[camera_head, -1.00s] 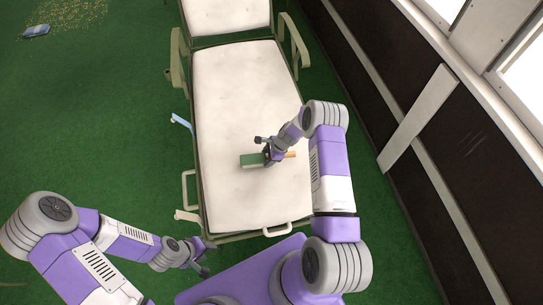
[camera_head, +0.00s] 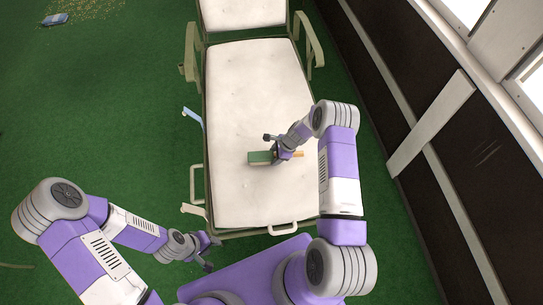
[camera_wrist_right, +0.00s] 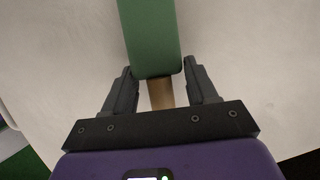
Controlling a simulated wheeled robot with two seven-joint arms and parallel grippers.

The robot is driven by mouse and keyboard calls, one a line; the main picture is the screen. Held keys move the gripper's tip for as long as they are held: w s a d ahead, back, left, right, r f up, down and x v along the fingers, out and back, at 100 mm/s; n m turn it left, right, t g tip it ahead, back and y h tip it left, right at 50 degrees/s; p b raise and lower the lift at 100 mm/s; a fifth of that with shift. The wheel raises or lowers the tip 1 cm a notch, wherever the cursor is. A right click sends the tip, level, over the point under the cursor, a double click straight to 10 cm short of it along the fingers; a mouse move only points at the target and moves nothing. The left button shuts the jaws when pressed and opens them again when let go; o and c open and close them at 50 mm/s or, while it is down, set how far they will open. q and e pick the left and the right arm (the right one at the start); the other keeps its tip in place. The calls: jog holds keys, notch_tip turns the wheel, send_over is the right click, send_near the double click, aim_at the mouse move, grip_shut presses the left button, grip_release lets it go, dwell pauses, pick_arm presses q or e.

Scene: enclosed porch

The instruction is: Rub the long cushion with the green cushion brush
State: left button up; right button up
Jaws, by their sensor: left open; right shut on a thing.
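The long cushion (camera_head: 247,95) is off-white and tufted and lies on a green-framed lounger in the middle of the head view. The green cushion brush (camera_head: 259,157) has a green block head and a wooden handle, and it shows over the lower middle of the cushion. My right gripper (camera_head: 277,147) is shut on the brush near the handle. In the right wrist view the green head (camera_wrist_right: 150,38) extends ahead of the fingers and the wooden handle (camera_wrist_right: 161,93) runs between them. Whether the brush touches the cushion is unclear. My left gripper (camera_head: 213,253) is open and empty, beside the lounger's near left corner.
The lounger has armrests (camera_head: 190,52) and a near handle bar (camera_head: 284,229). A light blue object (camera_head: 192,117) is at its left side. A blue item (camera_head: 55,19) lies by yellowish specks on the green floor, far left. A dark panelled wall (camera_head: 430,120) stands right.

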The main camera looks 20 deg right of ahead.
jog(key=shift+s+d, duration=0.25)
jog(key=shift+d, duration=0.7)
jog(key=shift+s+d, duration=0.25)
jog(key=shift+d, duration=0.75)
jog(key=shift+s+d, duration=0.25)
jog(key=shift+d, duration=0.7)
notch_tip(320, 180, up, 5)
jog(key=p, duration=0.3)
jog(key=shift+a, duration=0.1)
